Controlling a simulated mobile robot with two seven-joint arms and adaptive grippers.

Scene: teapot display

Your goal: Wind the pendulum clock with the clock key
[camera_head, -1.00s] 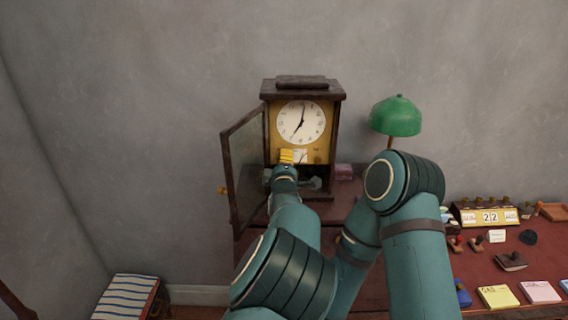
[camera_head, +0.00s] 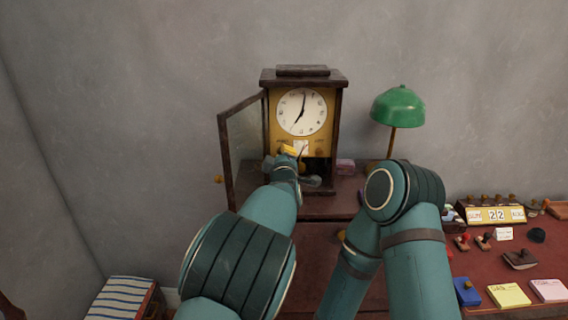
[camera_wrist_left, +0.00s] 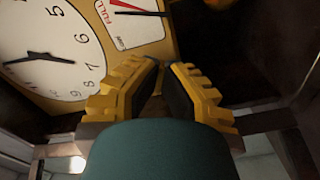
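The pendulum clock (camera_head: 326,145) stands upright against the wall, with a white dial and a yellow face plate. Its glass door (camera_head: 243,150) is swung open to the left. My left gripper (camera_head: 289,150) is at the lower front of the face plate, beside the small white gauge (camera_head: 301,147). In the left wrist view its yellow fingers (camera_wrist_left: 164,66) point at the plate near the gauge (camera_wrist_left: 132,22), tips close together with dark pads facing each other. I cannot make out the clock key; anything between the tips is hidden. My right arm shows, but its gripper is out of view.
A green lamp (camera_head: 397,112) stands right of the clock. The desk (camera_head: 480,268) holds stamps, a calendar block (camera_head: 492,215) and note pads (camera_head: 508,295) at right. A striped-top box (camera_head: 122,298) is at lower left.

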